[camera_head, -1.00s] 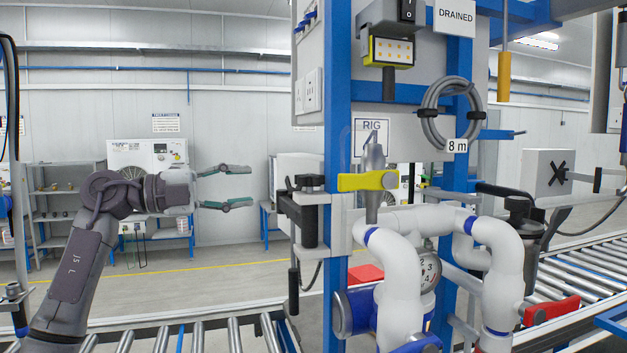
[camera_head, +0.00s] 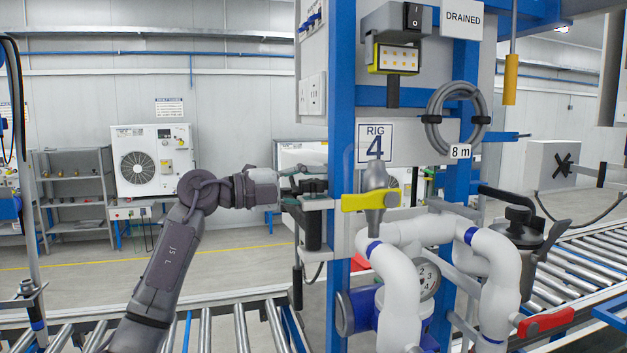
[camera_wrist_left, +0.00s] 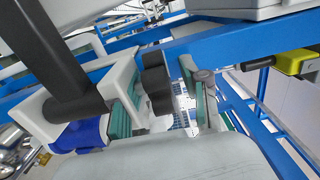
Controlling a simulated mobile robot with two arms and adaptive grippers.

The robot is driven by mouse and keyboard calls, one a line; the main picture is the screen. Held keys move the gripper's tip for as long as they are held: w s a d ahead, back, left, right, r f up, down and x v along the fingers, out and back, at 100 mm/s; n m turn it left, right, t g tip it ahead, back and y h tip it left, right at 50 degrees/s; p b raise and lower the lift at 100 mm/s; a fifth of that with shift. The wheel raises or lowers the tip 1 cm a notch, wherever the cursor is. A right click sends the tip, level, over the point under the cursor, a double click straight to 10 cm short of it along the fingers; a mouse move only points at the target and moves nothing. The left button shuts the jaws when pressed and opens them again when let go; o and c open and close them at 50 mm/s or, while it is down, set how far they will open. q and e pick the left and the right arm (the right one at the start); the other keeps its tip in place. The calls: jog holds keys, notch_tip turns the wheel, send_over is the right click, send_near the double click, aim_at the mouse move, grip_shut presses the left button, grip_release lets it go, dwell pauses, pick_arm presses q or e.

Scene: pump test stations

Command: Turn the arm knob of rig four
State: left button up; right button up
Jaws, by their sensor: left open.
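Rig four stands at centre with its sign "RIG 4" (camera_head: 376,142). On its left side a pale bracket holds a dark lobed knob (camera_head: 314,187), with a black cylinder below it. My left gripper (camera_head: 300,178) reaches in from the left at the knob; its upper teal finger shows just above, and the lower finger is mostly hidden. In the left wrist view my left gripper (camera_wrist_left: 162,103) is open, and the black knob (camera_wrist_left: 155,82) lies between its teal fingers. I cannot tell whether they touch it. My right gripper is out of view.
A blue post (camera_head: 341,90) stands just right of the bracket. A yellow valve handle (camera_head: 370,201) and white pipes (camera_head: 402,290) are to the right in front. Roller conveyors (camera_head: 240,330) run along the bottom.

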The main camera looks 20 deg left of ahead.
pick_arm(q)
grip_shut()
jog(key=shift+f+t, duration=0.1)
jog(key=shift+t, duration=0.2)
jog(key=n+t+y, duration=0.2)
jog(key=n+y, duration=0.1)
jog(key=shift+t, duration=0.3)
jog(key=shift+d+n+t+y+b, duration=0.15)
jog(key=shift+n+t+y+b, duration=0.55)
jog(key=shift+y, duration=0.4)
jog(key=n+y+b, duration=0.3)
jog(key=y+b, duration=0.1)
jog(key=b, duration=0.1)
jog(key=n+t+y+b, duration=0.1)
jog(key=n+y+b, duration=0.1)
jog(key=y+b, duration=0.2)
jog(key=n+t+y+b, duration=0.1)
jog(key=n+y+b, duration=0.2)
jog(key=b, duration=0.5)
jog(key=shift+f+n+y, duration=0.2)
jog(key=shift+n+y, duration=0.1)
jog(key=shift+y, duration=0.5)
jog(key=shift+r+n+y+b, duration=0.2)
jog(key=shift+n+y+b, duration=0.5)
jog(key=shift+y+b, duration=0.45)
